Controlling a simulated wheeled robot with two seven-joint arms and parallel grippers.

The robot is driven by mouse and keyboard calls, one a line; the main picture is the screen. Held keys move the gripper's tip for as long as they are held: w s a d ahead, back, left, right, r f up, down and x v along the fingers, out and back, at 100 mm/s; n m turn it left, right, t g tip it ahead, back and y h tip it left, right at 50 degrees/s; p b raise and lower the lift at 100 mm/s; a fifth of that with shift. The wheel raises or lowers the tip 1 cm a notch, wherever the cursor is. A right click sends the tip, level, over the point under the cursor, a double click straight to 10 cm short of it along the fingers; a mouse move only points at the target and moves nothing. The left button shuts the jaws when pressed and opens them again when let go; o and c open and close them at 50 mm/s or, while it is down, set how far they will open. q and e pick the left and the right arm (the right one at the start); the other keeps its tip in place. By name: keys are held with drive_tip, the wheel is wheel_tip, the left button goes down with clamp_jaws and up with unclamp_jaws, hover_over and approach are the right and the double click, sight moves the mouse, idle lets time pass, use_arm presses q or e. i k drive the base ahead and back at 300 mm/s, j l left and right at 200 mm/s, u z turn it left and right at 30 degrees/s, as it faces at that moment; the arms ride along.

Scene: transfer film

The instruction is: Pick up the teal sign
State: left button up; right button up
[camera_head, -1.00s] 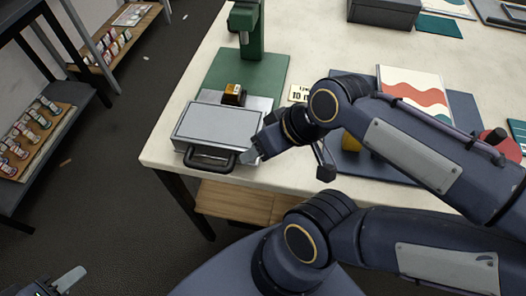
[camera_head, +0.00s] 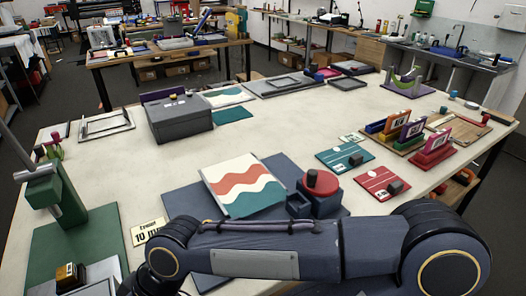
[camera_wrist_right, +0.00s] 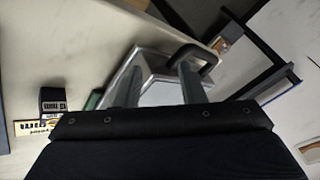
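I cannot pick out a teal sign with certainty. Small upright signs stand in coloured holders at the right of the table in the head view: an orange one (camera_head: 396,121), a purple one (camera_head: 412,129) and another in a red holder (camera_head: 433,150). A flat teal card (camera_head: 345,157) with a dark block on it lies left of them. My right gripper (camera_wrist_right: 160,62) is open in its wrist view, fingers apart over a silver box (camera_wrist_right: 155,82) with a dark handle (camera_wrist_right: 195,56). In the head view its fingers are out of frame. My left gripper is out of view.
A wavy print (camera_head: 242,187) lies on a dark blue board with a red-topped round tool (camera_head: 320,185) beside it. A red card (camera_head: 381,182), a grey box (camera_head: 179,118) and a green press (camera_head: 52,192) share the table.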

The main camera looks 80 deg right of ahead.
sight(340, 159)
drive_tip(key=z, duration=3.35)
drive_tip(key=k, duration=0.55)
drive_tip(key=u, duration=1.5)
drive_tip(key=i+l, duration=0.1)
drive_tip(key=l, duration=0.3)
drive_tip(key=i+l, duration=0.15)
drive_tip(key=l, duration=0.2)
drive_tip(key=i+l, duration=0.1)
drive_tip(key=l, duration=0.3)
drive_tip(key=i+l, duration=0.15)
drive_tip(key=l, duration=0.2)
drive_tip(key=i+l, duration=0.1)
drive_tip(key=l, duration=0.3)
drive_tip(key=i+l, duration=0.15)
drive_tip(key=l, duration=0.2)
drive_tip(key=i+l+u, duration=0.1)
drive_tip(key=l, duration=0.3)
